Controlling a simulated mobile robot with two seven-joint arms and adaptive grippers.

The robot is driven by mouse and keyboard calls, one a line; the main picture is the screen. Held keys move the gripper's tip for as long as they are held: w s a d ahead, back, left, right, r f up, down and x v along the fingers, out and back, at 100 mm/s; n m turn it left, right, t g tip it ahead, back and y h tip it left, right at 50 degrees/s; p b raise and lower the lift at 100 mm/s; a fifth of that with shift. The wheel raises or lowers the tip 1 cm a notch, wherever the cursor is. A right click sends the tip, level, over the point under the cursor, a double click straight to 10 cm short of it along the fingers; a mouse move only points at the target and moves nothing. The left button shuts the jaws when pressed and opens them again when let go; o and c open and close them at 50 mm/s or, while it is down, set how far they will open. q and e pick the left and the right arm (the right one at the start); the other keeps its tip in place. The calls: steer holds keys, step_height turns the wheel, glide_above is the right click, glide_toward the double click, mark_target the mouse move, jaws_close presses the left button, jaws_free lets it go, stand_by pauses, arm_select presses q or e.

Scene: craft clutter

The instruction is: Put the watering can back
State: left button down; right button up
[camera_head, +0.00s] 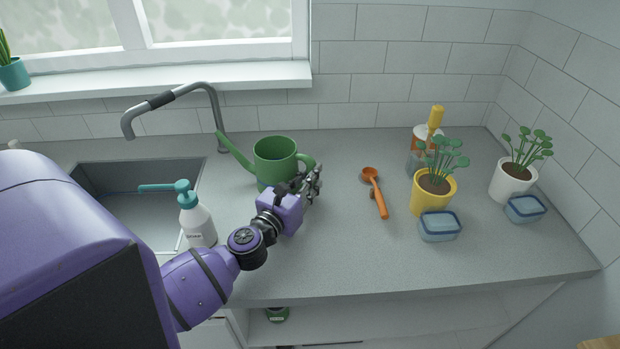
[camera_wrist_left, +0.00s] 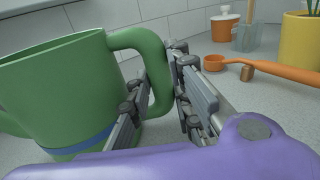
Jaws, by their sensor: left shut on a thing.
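The green watering can (camera_head: 275,160) stands upright on the grey counter, or just above it, right of the sink. Its spout points left toward the tap and its handle is on the right. My left gripper (camera_head: 312,182) is at the handle. In the left wrist view, the can (camera_wrist_left: 62,88) fills the left side, with a blue band near its base. There the fingers of my left gripper (camera_wrist_left: 165,100) are shut around the handle (camera_wrist_left: 152,62). Whether the can's base touches the counter is hard to tell. My right gripper is out of view.
An orange scoop (camera_head: 376,195) lies right of my gripper. A yellow plant pot (camera_head: 432,193), a white pot (camera_head: 510,180) and two blue-lidded boxes (camera_head: 439,226) stand further right. The front middle counter is clear.

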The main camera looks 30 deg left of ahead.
arm_select(q)
steer(key=shift+w+r, duration=0.1)
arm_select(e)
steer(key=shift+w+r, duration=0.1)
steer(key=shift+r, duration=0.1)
arm_select(q)
steer(key=c, duration=1.9)
jaws_free()
steer(key=shift+f, duration=0.2)
steer(key=shift+o, duration=1.6)
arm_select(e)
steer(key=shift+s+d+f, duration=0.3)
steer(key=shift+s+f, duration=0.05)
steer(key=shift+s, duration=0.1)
arm_select(q)
steer(key=shift+r, duration=0.15)
steer(key=shift+s, duration=0.25)
steer(key=s, duration=0.3)
steer(key=s+b, duration=0.1)
steer(key=s, duration=0.6)
steer(key=shift+s+d+b, duration=0.3)
steer(key=shift+s+b, duration=0.05)
steer(key=shift+b, duration=0.05)
steer(key=shift+s+r, duration=0.15)
steer(key=shift+s, duration=0.3)
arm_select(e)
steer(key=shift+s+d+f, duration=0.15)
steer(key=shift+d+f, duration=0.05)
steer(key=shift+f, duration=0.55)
